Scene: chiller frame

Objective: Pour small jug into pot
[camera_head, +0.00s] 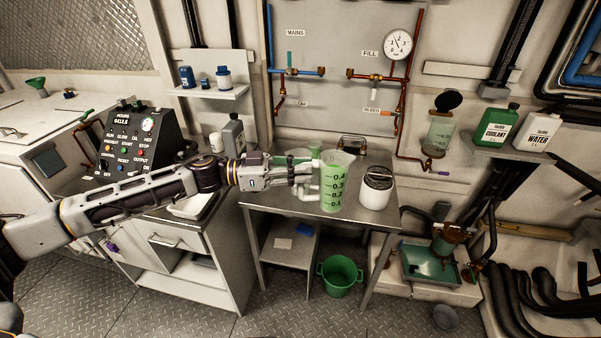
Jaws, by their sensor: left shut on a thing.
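A green translucent jug (335,187) with a printed scale up to 0.4 is upright over the front of the metal table (270,195). My left gripper (308,181) is shut on its left side, around the handle area. I cannot tell whether the jug's base touches the table. A clear pot (439,137) with greenish lower walls is mounted on the wall to the right, its black lid (448,100) raised. It is higher than the jug and apart from it. My right gripper is not in view.
Coolant (497,126) and water (537,131) bottles sit on the right shelf. Copper pipes (401,115) run beside the pot. A green bucket (340,278) stands under the table.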

